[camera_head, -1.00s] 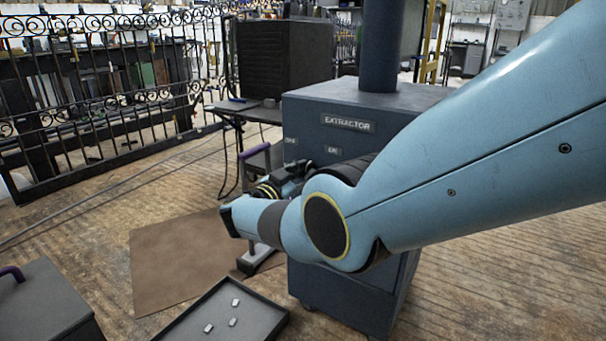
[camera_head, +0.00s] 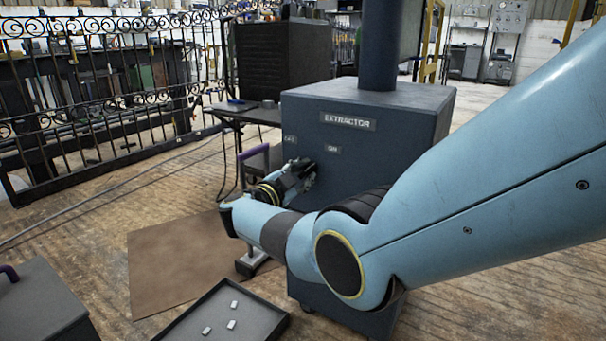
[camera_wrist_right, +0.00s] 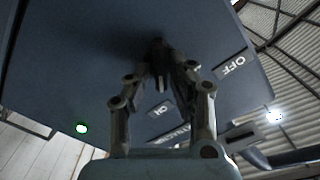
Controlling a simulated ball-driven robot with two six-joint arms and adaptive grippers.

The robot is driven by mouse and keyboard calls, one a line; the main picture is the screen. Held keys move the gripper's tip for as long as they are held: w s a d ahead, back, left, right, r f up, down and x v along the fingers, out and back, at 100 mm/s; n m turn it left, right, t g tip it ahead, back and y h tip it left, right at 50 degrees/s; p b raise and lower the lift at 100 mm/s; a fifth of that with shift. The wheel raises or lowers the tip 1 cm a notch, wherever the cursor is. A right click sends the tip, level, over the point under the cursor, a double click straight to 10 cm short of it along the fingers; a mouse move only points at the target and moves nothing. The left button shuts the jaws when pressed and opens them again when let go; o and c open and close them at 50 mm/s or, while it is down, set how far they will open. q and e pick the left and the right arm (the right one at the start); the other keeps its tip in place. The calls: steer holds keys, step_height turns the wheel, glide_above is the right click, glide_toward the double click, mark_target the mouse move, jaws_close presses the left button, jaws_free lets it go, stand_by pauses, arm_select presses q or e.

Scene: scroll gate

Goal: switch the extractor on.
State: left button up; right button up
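The extractor (camera_head: 375,139) is a dark blue cabinet with a thick pipe on top, labelled EXTRACTOR. Below that are an ON label (camera_head: 333,149) and a second, smaller label. My right gripper (camera_head: 308,172) is at the cabinet's front face, below the labels. In the right wrist view its fingers (camera_wrist_right: 167,66) converge around a dark switch between the ON label (camera_wrist_right: 158,109) and the OFF label (camera_wrist_right: 233,65). The fingertips are in shadow, so their grip is unclear. A green lamp (camera_wrist_right: 82,128) glows on the panel. My left gripper is not in view.
A wrought-iron gate (camera_head: 100,85) stands at the back left. A dark table (camera_head: 250,115) with a black box is behind the cabinet. A tray (camera_head: 262,323) with small light pieces and a brown mat (camera_head: 175,262) lie on the floor in front. A grey case is lower left.

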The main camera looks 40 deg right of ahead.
steer(key=shift+o, duration=1)
steer(key=v, duration=1.2)
